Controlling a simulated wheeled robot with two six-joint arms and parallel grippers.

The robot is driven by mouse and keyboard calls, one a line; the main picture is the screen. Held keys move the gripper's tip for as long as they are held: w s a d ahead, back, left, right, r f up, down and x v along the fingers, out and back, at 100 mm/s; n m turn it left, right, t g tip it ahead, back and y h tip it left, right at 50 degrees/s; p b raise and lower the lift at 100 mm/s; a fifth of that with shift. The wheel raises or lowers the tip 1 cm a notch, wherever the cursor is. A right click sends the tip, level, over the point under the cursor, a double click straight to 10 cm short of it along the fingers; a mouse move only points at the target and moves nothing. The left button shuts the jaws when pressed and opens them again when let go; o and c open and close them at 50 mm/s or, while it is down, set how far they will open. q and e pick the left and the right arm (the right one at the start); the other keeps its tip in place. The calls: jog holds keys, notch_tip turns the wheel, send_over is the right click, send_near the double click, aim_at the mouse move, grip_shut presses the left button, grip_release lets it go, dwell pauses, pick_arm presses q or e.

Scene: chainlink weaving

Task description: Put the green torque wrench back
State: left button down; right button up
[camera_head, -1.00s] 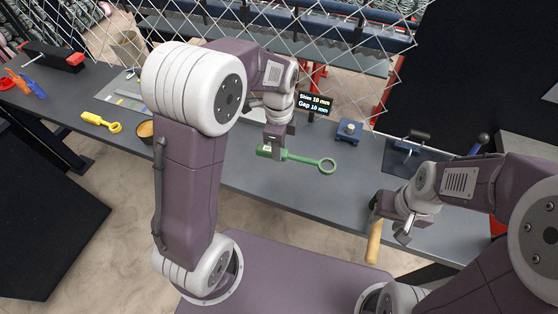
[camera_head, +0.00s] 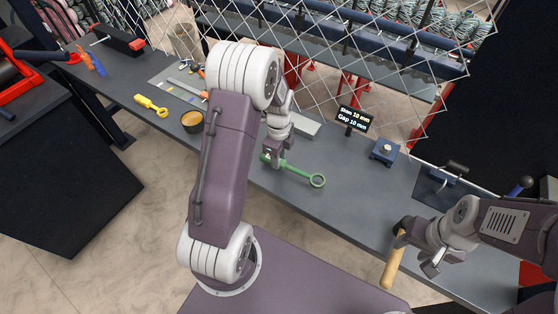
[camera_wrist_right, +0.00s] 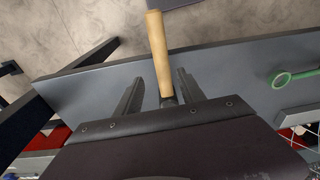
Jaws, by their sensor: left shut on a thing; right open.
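The green torque wrench (camera_head: 300,172) has a ring end pointing right and toward me. My left gripper (camera_head: 272,160) is shut on its handle end, partly hiding it. The wrench is low over the bench; I cannot tell whether it touches the top. Its ring also shows at the right of the right wrist view (camera_wrist_right: 281,80). My right gripper (camera_head: 430,266) is open by the bench's front edge. In the right wrist view a wooden handle (camera_wrist_right: 157,50) shows between the fingers of the right gripper (camera_wrist_right: 159,76), apart from them.
On the grey bench (camera_head: 340,207) are a yellow wrench (camera_head: 150,105), a round bowl (camera_head: 192,121), a small display (camera_head: 354,119), a blue block (camera_head: 385,150) and a dark fixture (camera_head: 442,185). Chain-link mesh (camera_head: 330,75) stands behind.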

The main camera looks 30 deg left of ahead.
pick_arm(q)
jog(key=shift+s+f+p, duration=0.1)
jog(key=shift+f+p, duration=0.3)
jog(key=shift+f, duration=0.2)
pick_arm(e)
jog(key=shift+r, duration=0.55)
pick_arm(q)
jog(key=shift+f, duration=0.5)
jog(key=c, duration=1.1)
grip_release()
pick_arm(e)
jog(key=shift+f, duration=0.1)
